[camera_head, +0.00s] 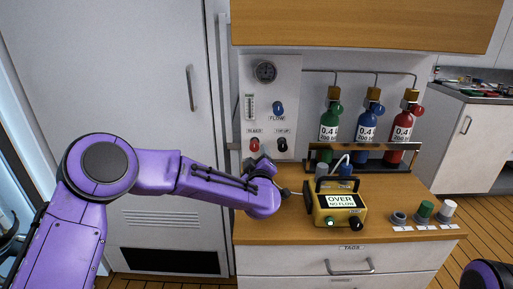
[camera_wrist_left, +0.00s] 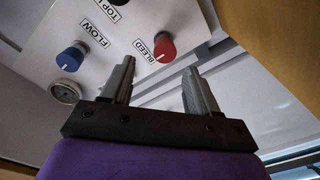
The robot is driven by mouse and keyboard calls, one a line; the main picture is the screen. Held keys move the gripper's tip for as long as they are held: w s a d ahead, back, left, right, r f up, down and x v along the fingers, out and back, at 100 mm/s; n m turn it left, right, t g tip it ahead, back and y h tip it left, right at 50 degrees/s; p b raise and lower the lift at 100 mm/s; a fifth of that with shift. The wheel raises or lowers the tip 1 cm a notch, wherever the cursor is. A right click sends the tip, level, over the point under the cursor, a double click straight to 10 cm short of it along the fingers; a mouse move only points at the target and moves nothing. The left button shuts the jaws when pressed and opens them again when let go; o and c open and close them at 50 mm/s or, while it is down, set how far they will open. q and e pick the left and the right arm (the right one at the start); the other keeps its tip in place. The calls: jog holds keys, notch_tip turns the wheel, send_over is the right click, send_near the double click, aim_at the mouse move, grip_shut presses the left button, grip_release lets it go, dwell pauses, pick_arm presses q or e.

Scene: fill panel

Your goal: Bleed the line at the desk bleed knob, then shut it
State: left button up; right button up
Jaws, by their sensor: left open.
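The red knob marked BLEED (camera_head: 254,145) is at the lower left of the white wall panel (camera_head: 287,75) above the desk. It also shows in the left wrist view (camera_wrist_left: 164,47), with a white pointer mark on its face. My left gripper (camera_wrist_left: 160,65) is open and empty. Its two grey fingers point at the panel, and the red knob shows beyond and between their tips, apparently apart from them. In the head view my left gripper (camera_head: 262,166) is just below the red knob, partly hidden by its own wrist. My right gripper is out of view.
A blue FLOW knob (camera_head: 278,108), a black TOP-UP knob (camera_head: 283,145) and a gauge (camera_head: 265,72) share the panel. A yellow box (camera_head: 318,212) on the desk reads OVER, NO FLOW. Three bottles (camera_head: 367,120) stand in a rack; small caps (camera_head: 425,210) sit at the desk's right.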

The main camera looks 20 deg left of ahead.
aim_at(254, 147)
pick_arm(q)
jog(key=x, duration=0.3)
jog(key=a+x, duration=0.1)
jog(key=x, duration=0.2)
jog(key=shift+f, duration=0.2)
jog(key=shift+w, duration=0.55)
jog(key=c, duration=1)
